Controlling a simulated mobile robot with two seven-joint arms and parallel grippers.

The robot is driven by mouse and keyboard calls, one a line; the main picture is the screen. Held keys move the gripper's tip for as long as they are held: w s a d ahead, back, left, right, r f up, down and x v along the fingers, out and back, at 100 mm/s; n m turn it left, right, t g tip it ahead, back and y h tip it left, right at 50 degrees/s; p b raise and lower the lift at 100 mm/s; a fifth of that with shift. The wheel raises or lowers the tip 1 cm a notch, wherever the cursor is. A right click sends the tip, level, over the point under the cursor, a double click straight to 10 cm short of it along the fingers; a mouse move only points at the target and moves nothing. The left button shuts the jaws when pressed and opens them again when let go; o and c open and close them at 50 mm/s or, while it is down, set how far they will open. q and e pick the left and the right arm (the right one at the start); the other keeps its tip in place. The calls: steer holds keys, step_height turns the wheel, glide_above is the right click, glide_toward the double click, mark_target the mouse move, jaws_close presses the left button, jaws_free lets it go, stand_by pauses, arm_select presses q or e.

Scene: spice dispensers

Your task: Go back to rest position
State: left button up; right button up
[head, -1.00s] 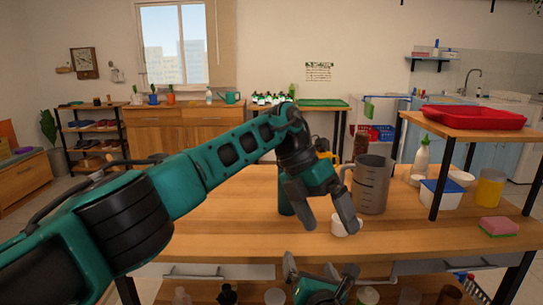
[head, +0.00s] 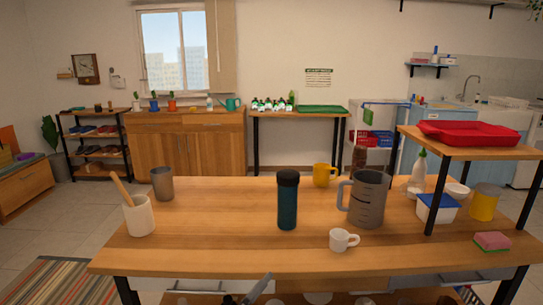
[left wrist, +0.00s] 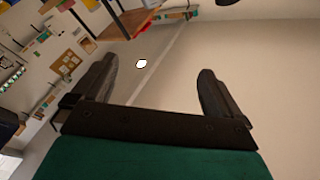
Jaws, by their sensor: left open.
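My left gripper (left wrist: 155,88) is open and empty in the left wrist view, its two dark fingers wide apart. Behind it are the pale wall and the room, seen at a steep tilt. In the head view the left arm no longer crosses the table. A dark gripper part (head: 255,290) shows at the bottom edge, below the front of the table. Most of it is cut off, and I cannot tell which arm it belongs to. The wooden table (head: 200,259) is in full view, with no gripper touching anything on it.
On the table stand a dark teal tumbler (head: 288,205), a grey measuring jug (head: 369,203), a white mug (head: 340,240), a yellow mug (head: 323,175), a utensil pot (head: 139,217) and a metal cup (head: 162,184). A raised shelf (head: 470,149) carries a red tray (head: 472,133).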

arm_select(q)
steer(key=s+a+f+n+g+y+p, duration=0.1)
steer(key=s+a+f+n+g+y, duration=0.1)
steer(key=s+a+f+n+y, duration=0.3)
steer(key=s+a+f+n+g+y+p, duration=0.1)
steer(key=s+a+f+n+g+y, duration=0.2)
steer(key=s+a, duration=1)
step_height(320, 180, down, 6)
steer(key=a+n+y, duration=0.1)
steer(key=n+y, duration=0.1)
steer(key=n, duration=0.1)
steer(key=shift+s+a, duration=0.15)
steer(key=shift+a, duration=0.25)
arm_select(e)
steer(key=s+d+m+g, duration=0.1)
steer(key=s+d+m, duration=0.2)
steer(key=s+m, duration=0.6)
steer(key=shift+s+d+r, duration=0.15)
steer(key=shift+s+r, duration=0.05)
steer(key=shift+r, duration=0.05)
arm_select(q)
steer(key=shift+r, duration=0.1)
